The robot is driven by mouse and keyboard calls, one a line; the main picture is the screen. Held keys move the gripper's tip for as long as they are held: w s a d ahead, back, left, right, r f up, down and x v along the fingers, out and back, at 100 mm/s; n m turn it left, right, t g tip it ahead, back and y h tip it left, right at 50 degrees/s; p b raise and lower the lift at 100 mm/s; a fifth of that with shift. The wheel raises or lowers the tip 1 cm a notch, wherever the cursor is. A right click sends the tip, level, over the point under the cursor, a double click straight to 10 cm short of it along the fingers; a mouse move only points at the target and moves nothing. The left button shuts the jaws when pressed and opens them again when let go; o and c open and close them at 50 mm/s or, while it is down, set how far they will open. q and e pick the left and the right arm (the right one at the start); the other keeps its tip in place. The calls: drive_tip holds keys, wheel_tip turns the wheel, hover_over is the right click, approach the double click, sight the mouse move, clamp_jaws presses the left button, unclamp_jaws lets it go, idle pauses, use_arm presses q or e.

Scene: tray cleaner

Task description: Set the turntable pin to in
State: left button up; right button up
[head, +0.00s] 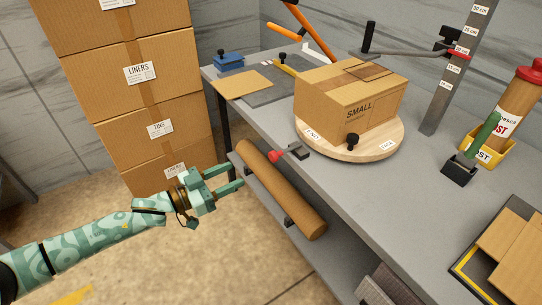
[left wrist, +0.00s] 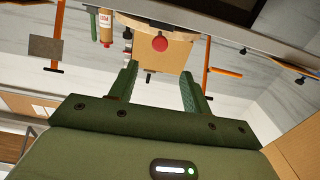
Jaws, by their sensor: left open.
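The turntable (head: 368,150) is a round wooden disc on the grey bench, with a cardboard box marked SMALL (head: 345,95) on it. The pin's red knob (head: 276,155) sticks out at the bench's front edge from a small dark bracket (head: 297,150). The knob also shows as a red disc in the left wrist view (left wrist: 160,44), just beyond and between my fingertips. My left gripper (head: 236,176) is open and empty, to the left of the knob, slightly lower in the picture and apart from it. How deep the pin sits is hidden.
A brown cardboard tube (head: 280,190) lies below the bench edge, close to my left gripper. Stacked cartons (head: 145,80) stand at the left. A black knob (head: 352,140) is on the turntable's front. A measuring post (head: 455,70) stands behind.

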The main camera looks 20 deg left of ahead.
sight(271, 158)
use_arm(q)
drive_tip(key=b+x, duration=0.3)
drive_tip(key=x, duration=1)
drive_tip(key=shift+d+f, duration=0.1)
drive_tip(key=shift+f, duration=0.05)
drive_tip(key=shift+w, duration=0.1)
use_arm(e)
drive_tip(key=f, duration=0.2)
drive_tip(key=s+a+f, duration=0.1)
drive_tip(key=shift+s+f, duration=0.1)
